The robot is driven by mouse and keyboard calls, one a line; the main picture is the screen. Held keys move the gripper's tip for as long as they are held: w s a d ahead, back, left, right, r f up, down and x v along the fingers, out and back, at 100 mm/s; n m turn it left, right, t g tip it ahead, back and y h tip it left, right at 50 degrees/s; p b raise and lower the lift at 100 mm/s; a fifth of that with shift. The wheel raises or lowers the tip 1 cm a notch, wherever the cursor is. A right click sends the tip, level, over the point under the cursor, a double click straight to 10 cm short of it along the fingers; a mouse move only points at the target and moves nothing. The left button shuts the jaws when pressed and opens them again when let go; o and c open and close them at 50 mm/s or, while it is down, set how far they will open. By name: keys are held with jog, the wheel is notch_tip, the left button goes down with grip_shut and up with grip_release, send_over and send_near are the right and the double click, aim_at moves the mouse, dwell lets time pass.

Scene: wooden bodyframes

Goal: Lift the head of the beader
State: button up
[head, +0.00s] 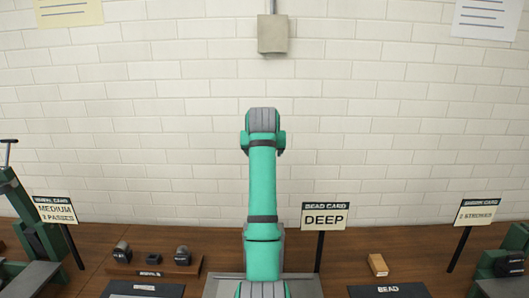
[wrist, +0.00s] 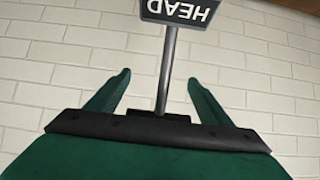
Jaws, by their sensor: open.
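My gripper (wrist: 158,77) shows in the wrist view with its two dark green fingers apart. A grey rod (wrist: 166,75) runs between the fingers in the picture, with a dark plate reading HEAD (wrist: 182,9), upside down, at its far end. I cannot tell how deep the rod lies between the fingers; neither finger visibly touches it. In the head view my arm stands in the middle and hides my gripper and most of what is behind it. A grey metal base (head: 224,286) shows around the arm's foot; the beader's head is not seen there.
A bead card reading DEEP (head: 323,218) stands right of my arm, with a small wooden block (head: 378,265) and a BEAD plate (head: 388,290). Small dark tools on a wooden rack (head: 150,268) and a green machine (head: 45,225) stand left. Another card (head: 477,214) stands far right. A brick wall closes the back.

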jog(key=v, duration=1)
jog(key=shift+d, duration=0.1)
jog(key=shift+s+r, duration=0.2)
jog(key=shift+s, duration=0.2)
